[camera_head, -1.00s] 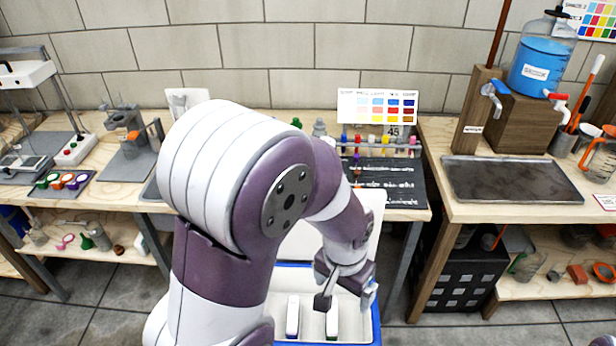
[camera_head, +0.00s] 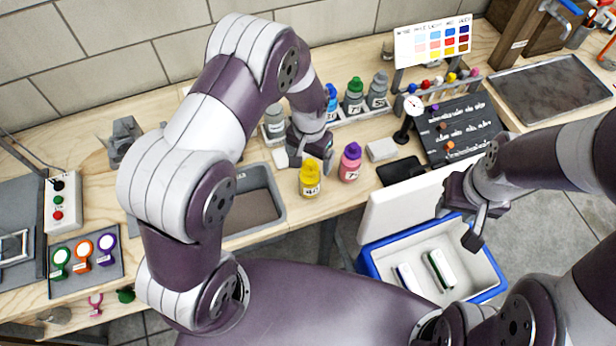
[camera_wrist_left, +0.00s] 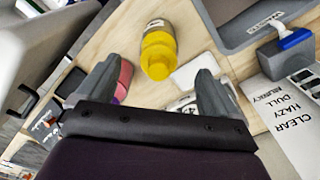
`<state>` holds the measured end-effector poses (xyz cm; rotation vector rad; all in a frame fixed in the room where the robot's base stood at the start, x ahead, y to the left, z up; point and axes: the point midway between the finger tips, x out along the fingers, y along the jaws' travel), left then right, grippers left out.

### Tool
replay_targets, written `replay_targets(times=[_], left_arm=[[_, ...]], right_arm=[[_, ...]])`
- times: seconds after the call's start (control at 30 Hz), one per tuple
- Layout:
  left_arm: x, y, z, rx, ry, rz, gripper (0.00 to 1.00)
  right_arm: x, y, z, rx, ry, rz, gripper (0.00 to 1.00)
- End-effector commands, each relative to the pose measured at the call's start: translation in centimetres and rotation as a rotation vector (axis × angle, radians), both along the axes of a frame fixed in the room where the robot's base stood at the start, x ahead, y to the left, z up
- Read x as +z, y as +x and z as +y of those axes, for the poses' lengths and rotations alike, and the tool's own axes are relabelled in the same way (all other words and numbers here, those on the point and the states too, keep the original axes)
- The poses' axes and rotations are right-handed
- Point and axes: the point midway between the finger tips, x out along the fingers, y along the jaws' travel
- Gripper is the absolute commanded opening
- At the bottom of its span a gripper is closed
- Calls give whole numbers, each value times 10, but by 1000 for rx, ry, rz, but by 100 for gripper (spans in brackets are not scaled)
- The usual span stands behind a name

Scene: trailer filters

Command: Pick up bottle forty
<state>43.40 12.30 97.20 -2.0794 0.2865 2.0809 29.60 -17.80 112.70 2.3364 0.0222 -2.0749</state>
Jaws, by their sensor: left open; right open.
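A yellow bottle (camera_head: 310,181) with a yellow cap stands near the bench's front edge; its small label seems to read 40. In the left wrist view the yellow bottle (camera_wrist_left: 158,48) shows ahead, between the fingers in the picture. My left gripper (camera_head: 313,152) is open and empty, just behind and above it in the head view; both fingers also show in the wrist view (camera_wrist_left: 158,70). A pink bottle (camera_head: 350,165) with a purple cap stands to its right, close to the left finger in the wrist view. My right gripper (camera_head: 476,222) is open above a blue-rimmed box.
Several capped bottles (camera_head: 354,97) stand in a rack behind. A grey waste basin (camera_head: 277,192) lies left of the yellow bottle. The blue-rimmed box (camera_head: 492,292), with its white lid (camera_head: 405,215) raised, is in front of the bench. A round gauge (camera_head: 412,105) stands behind right.

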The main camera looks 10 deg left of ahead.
Motion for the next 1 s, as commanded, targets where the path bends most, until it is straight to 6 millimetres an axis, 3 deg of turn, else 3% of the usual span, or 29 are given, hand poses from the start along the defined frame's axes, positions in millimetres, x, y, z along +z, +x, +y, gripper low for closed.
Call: replay_targets(times=[0.23, 0.33, 0.57, 0.6, 0.63, 0.87, 0.9, 1.0], left_arm=[[-35, -2, 6, 0, 1, 4, 94], [-52, -1, 5, -1, 0, 1, 94], [-58, -1, 5, 0, -1, -2, 94], [-58, -1, 5, 0, -1, -2, 90], [-58, -1, 5, 0, -1, -2, 81], [-58, -1, 5, 0, 0, -1, 6], [-58, -1, 5, 0, 0, -1, 0], [-58, 0, 5, 0, -1, -2, 0]], right_arm=[[23, 0, 0, 0, 0, 0, 43], [23, 0, 0, 0, 0, 0, 43], [22, 0, 0, 0, 0, 0, 43], [21, 0, 0, 0, 0, 0, 43], [21, 0, 0, 0, 0, 0, 43], [21, 0, 0, 0, 0, 0, 43], [21, 0, 0, 0, 0, 0, 43], [22, 0, 0, 0, 0, 0, 43]])
